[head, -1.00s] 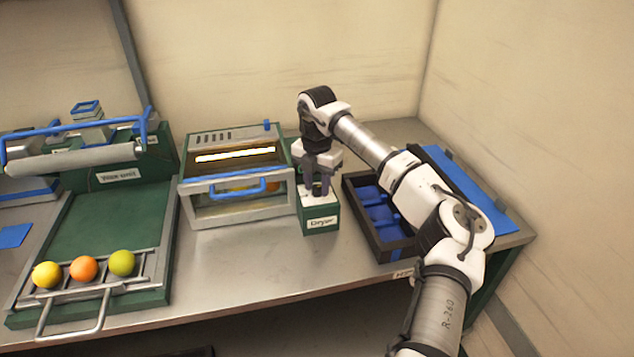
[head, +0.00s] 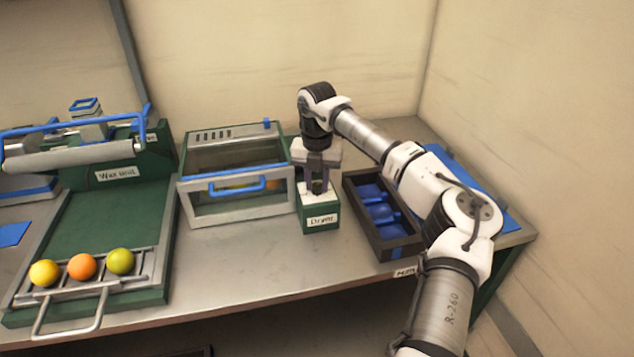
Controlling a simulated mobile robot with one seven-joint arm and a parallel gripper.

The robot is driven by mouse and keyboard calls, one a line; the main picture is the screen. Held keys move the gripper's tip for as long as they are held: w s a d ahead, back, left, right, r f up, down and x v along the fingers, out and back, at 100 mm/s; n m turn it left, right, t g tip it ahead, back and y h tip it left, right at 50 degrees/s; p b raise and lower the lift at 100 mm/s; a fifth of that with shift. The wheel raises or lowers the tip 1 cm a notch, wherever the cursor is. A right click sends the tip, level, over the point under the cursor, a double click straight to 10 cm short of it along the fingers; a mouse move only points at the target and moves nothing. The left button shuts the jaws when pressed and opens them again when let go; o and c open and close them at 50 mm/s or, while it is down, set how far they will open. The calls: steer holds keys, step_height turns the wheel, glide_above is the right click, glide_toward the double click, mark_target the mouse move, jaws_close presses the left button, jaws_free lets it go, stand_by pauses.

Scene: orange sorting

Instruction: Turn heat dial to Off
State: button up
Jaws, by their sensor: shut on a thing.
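The dryer control box (head: 320,218), green with a white top and a "Dryer" label, stands on the bench right of the glass-fronted dryer (head: 236,207). The heat dial is on top of the box, mostly hidden by the fingers. My gripper (head: 319,187) points down over the box and is shut on the heat dial. The dryer's inside is dark, with no glowing bar. Its front with the blue handle (head: 238,186) is closed, and orange and yellow fruit shows dimly behind the glass.
A wax unit (head: 117,174) stands at left, with a yellow (head: 44,273), an orange (head: 82,267) and a green fruit (head: 120,262) in its front rack. A dark tray with blue compartments (head: 398,250) lies close right of the box. Bare bench is in front.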

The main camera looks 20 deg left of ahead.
steer(key=n, duration=0.3)
steer(key=shift+n, duration=0.4)
steer(key=n, duration=0.3)
steer(key=shift+r+n, duration=0.1)
steer(key=shift+n, duration=0.2)
steer(key=n, duration=0.4)
steer(key=shift+n, duration=0.3)
steer(key=n, duration=0.3)
steer(key=shift+n, duration=0.3)
steer(key=n, duration=0.3)
steer(key=shift+n, duration=0.3)
steer(key=n, duration=0.4)
steer(key=shift+n+p, duration=0.3)
steer(key=shift+p, duration=0.05)
steer(key=n, duration=0.4)
steer(key=shift+n+p, duration=0.35)
steer(key=shift+n, duration=1.55)
